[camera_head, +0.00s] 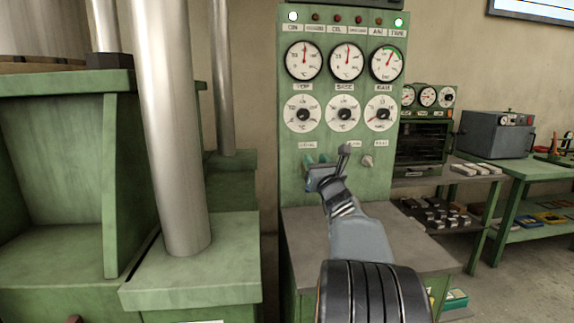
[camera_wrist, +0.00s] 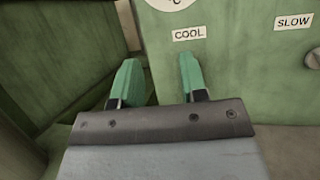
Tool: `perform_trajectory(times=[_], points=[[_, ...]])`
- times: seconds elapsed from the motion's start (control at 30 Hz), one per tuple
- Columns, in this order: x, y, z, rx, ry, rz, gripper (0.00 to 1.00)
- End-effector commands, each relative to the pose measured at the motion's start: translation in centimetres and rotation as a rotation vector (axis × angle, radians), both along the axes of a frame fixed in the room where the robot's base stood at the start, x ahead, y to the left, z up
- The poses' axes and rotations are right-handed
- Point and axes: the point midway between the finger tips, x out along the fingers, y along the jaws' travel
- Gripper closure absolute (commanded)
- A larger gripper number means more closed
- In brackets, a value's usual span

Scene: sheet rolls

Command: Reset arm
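My gripper (camera_wrist: 160,75) shows in the wrist view with its two green fingers apart and nothing between them. In the head view my gripper (camera_head: 316,160) is in front of the lower part of the green control panel (camera_head: 292,180), below the dials. In the wrist view the panel (camera_wrist: 220,75) fills the upper right, with a COOL label (camera_wrist: 189,33) just above the right finger and a SLOW label (camera_wrist: 293,22) farther right. I cannot tell whether the fingers touch the panel. My arm hides part of the panel and of the grey shelf (camera_head: 415,245) below it.
A green press with a thick metal column (camera_head: 175,130) stands at the left. A dark-fronted oven (camera_head: 422,145) and a grey box (camera_head: 495,133) stand at the right. Green tables (camera_head: 545,170) stand there too. The floor at the lower right (camera_head: 520,285) is clear.

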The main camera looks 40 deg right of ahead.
Motion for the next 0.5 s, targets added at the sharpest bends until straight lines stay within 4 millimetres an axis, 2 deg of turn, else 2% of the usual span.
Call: perform_trajectory(times=[0.27,0.37,0.47,0.5], points=[[0.3,0.6,0.2,-0.017,0.013,0.011,0.6],[1.1,3.3,0.7,-0.095,0.076,0.06,0.6],[2.4,8.6,1.2,-0.264,0.195,0.16,0.6],[2.7,11.4,1.2,-0.358,0.254,0.214,0.6]])
